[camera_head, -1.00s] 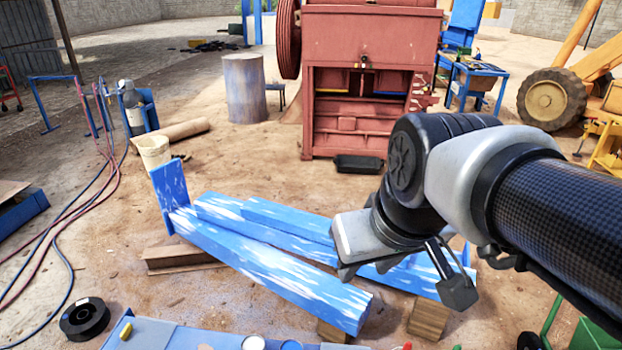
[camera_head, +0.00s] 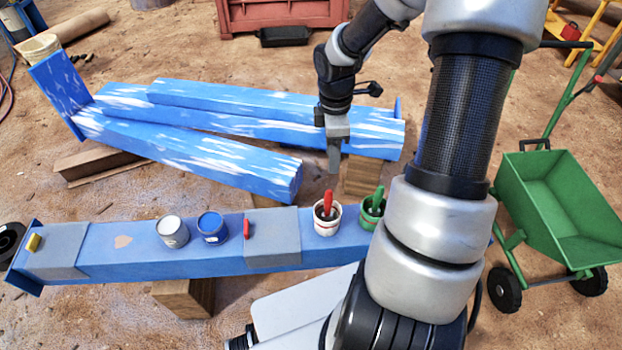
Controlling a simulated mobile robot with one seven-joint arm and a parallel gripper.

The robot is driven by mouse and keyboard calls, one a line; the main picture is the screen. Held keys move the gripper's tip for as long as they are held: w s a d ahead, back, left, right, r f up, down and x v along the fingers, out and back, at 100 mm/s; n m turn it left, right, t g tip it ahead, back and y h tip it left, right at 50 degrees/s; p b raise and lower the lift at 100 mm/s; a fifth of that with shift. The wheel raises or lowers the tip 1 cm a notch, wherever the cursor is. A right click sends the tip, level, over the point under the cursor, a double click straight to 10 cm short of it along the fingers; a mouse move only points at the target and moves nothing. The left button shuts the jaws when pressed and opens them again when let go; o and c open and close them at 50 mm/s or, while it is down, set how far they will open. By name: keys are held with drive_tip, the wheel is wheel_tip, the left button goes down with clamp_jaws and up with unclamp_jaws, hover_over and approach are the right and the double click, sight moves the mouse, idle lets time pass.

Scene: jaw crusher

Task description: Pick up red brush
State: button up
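A red brush (camera_head: 328,200) stands handle up in a white pot (camera_head: 327,222) on the blue beam (camera_head: 125,262) in the foreground. Only its red handle shows clearly; its lower part is hidden inside the pot. My gripper (camera_head: 333,165) points down just beyond the beam and appears above the red handle in the picture, apart from it. I see it nearly edge-on, so I cannot tell the gap between its fingers. I see nothing held in it.
A green-handled brush (camera_head: 375,200) stands in another pot just right. More blue beams (camera_head: 200,150) lie behind. A green cart (camera_head: 560,205) stands right.

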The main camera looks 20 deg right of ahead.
sight(329, 198)
drive_tip(key=f+b, duration=0.2)
drive_tip(key=f, duration=0.5)
drive_tip(key=f+b, duration=0.2)
drive_tip(key=f, duration=0.4)
drive_tip(key=shift+w+f, duration=0.2)
drive_tip(key=shift+f, duration=0.15)
wheel_tip(329, 198, down, 5)
drive_tip(key=b, duration=0.2)
drive_tip(key=shift+s+f+b, duration=0.15)
drive_tip(key=shift+b, duration=0.25)
clamp_jaws()
